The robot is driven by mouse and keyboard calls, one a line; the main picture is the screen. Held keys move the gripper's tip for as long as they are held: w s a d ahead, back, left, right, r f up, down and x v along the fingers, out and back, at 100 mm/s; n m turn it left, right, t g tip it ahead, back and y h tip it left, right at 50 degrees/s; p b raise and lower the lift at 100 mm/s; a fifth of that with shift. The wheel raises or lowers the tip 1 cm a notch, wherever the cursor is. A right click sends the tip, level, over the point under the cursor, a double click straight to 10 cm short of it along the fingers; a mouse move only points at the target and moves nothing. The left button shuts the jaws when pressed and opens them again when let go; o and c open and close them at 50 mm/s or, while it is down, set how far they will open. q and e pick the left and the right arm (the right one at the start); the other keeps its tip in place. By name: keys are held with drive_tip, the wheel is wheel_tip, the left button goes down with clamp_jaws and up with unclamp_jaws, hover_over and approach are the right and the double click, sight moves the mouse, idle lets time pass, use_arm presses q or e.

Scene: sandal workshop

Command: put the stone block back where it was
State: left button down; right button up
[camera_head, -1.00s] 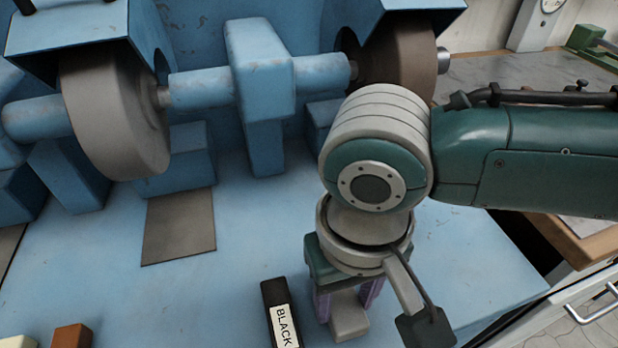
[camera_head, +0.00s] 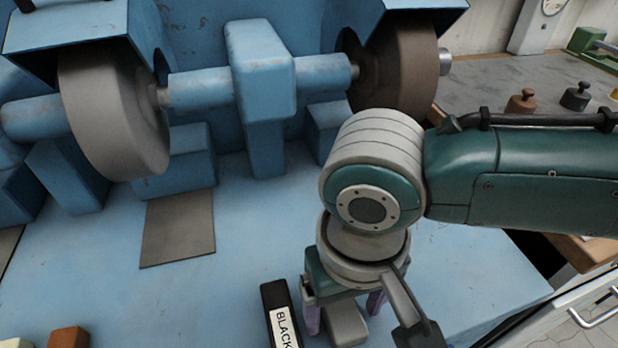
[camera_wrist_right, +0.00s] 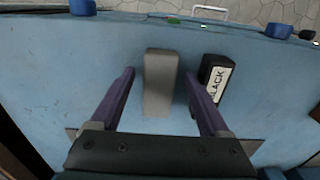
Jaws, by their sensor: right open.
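The stone block (camera_head: 347,326) is a plain grey bar on the blue bench top, near the bottom middle of the head view. It also shows in the right wrist view (camera_wrist_right: 160,84), where it appears to lie flat on the blue surface. My right gripper (camera_head: 344,318) is over the block with its purple fingers open. In the wrist view one finger is on each side of the block, with a visible gap on both sides. A black block labelled BLACK (camera_head: 279,312) lies beside the left finger in the head view. My left gripper is not in view.
Two grinding wheels (camera_head: 112,115) (camera_head: 402,70) stand behind on a blue machine. A dark plate (camera_head: 178,228) lies on the bench. An orange-brown block (camera_head: 69,338) and a cream block (camera_head: 14,343) are at lower left. Knobbed weights (camera_head: 522,101) stand on the back-right table.

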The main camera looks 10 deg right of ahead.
sight(344, 314)
wheel_tip(344, 314, up, 11)
drive_tip(key=p, duration=0.3)
drive_tip(key=s+a+r+n+t+y, duration=0.1)
drive_tip(key=s+a+r+n+y, duration=0.1)
drive_tip(key=s+a+y, duration=0.3)
drive_tip(key=s+d+f+t+h, duration=0.1)
drive_tip(key=s+d+h, duration=0.3)
drive_tip(key=d, duration=1)
drive_tip(key=shift+s+d+t+h, duration=0.2)
drive_tip(key=shift+s+t+h, duration=0.2)
drive_tip(key=shift+s+t, duration=0.4)
drive_tip(key=shift+w+a, duration=0.1)
